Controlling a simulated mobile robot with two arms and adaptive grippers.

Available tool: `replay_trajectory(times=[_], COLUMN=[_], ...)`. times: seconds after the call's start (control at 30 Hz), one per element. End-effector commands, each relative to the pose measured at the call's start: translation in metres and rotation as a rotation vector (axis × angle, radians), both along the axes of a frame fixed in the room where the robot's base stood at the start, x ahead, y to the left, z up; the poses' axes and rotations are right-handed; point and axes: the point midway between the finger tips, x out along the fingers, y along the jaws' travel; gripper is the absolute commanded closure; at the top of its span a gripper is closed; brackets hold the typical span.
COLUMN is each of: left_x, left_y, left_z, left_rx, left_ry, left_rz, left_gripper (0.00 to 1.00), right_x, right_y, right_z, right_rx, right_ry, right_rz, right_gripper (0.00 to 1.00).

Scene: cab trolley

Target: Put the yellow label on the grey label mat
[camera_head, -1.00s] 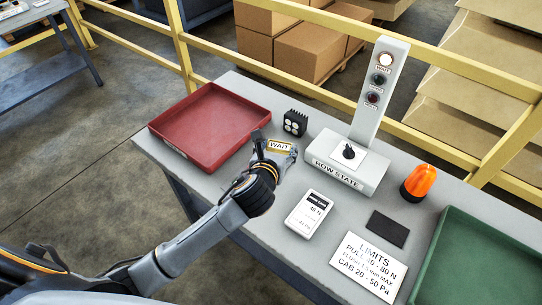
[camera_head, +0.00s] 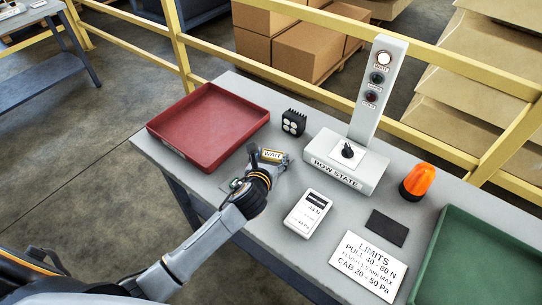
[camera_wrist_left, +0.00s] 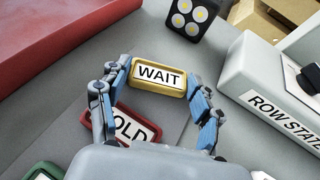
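The yellow label (camera_head: 273,156), marked WAIT, is between the fingertips of my left gripper (camera_head: 268,160). The wrist view shows the yellow label (camera_wrist_left: 158,76) with a blue-padded finger against each end, above the table. A red label (camera_wrist_left: 135,124), partly hidden by the gripper, lies below it. A green label (camera_head: 232,185) lies left of the gripper. A darker grey flat patch (camera_wrist_left: 172,122) shows around the red label; it may be the grey label mat, mostly hidden. A separate dark flat pad (camera_head: 388,228) lies bare at the right. My right gripper is not in view.
A red tray (camera_head: 212,160) stands at the left, with a black lamp block (camera_head: 293,122) beside it. The ROW STATE box (camera_head: 340,175) with its column, an orange beacon (camera_head: 417,182), a white device (camera_head: 309,212), a LIMITS sign (camera_head: 368,266) and a green tray (camera_head: 480,262) fill the right.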

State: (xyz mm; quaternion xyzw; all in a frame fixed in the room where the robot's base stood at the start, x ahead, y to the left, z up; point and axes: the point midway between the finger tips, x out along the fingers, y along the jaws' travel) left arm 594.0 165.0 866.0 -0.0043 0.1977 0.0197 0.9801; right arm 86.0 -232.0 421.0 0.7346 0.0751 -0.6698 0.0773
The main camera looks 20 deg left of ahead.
Motion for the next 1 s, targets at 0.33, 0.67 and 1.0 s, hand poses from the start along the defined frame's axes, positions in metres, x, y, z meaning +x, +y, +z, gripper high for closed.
replay_trajectory(times=[0.33, 0.67, 1.0], left_x=[0.0, -0.019, -0.085], left_y=[0.0, 0.0, -0.003], left_z=[0.0, 0.01, 0.038], left_rx=[0.0, 0.002, 0.0], left_ry=[0.0, 0.0, 0.0], left_rz=[0.0, -0.002, -0.001], left_gripper=[0.12, 0.12, 0.12], right_x=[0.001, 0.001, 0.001], right_y=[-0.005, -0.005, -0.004], right_z=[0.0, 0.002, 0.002], right_rx=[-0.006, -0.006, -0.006], right_ry=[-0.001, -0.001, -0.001], right_rz=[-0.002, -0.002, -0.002], right_gripper=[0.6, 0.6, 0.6])
